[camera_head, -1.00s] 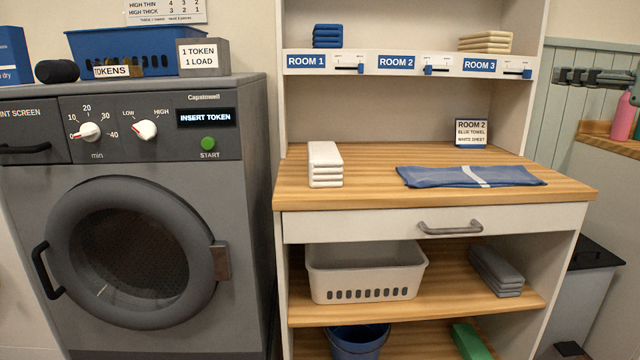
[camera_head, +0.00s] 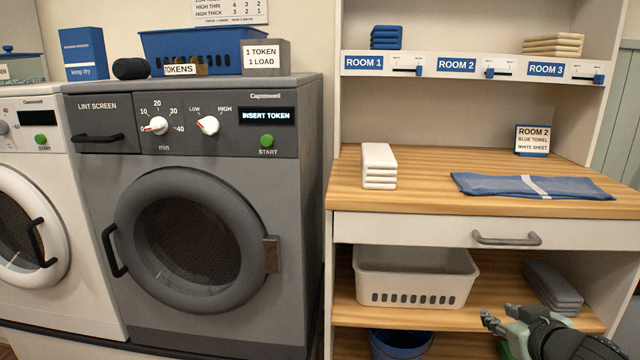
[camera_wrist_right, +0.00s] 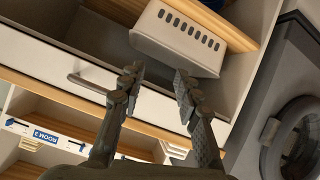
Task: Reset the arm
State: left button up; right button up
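My right gripper (camera_head: 508,324) is at the lower right of the head view, in front of the lower shelves. In the right wrist view the right gripper (camera_wrist_right: 158,88) has its two fingers spread wide apart with nothing between them. Past its fingertips is the white slotted basket (camera_wrist_right: 185,38), which stands on the shelf below the counter in the head view (camera_head: 415,278). My left gripper shows in neither view.
A wooden counter (camera_head: 430,181) holds folded white cloth (camera_head: 378,166) and a flat blue towel (camera_head: 530,187). The drawer handle (camera_head: 507,239) juts out above the right gripper. A grey machine (camera_head: 302,200) with a closed round door stands left of the shelves.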

jog(key=s+a+f+g, duration=0.3)
jog(key=s+f+g, duration=0.1)
jog(key=s+f, duration=0.9)
jog(key=s+a+f+g, duration=0.4)
jog(key=s+f+g, duration=0.1)
jog(key=s+f, duration=0.8)
notch_tip(320, 180, down, 3)
jog(key=shift+a+r, duration=0.1)
jog(key=shift+a, duration=0.15)
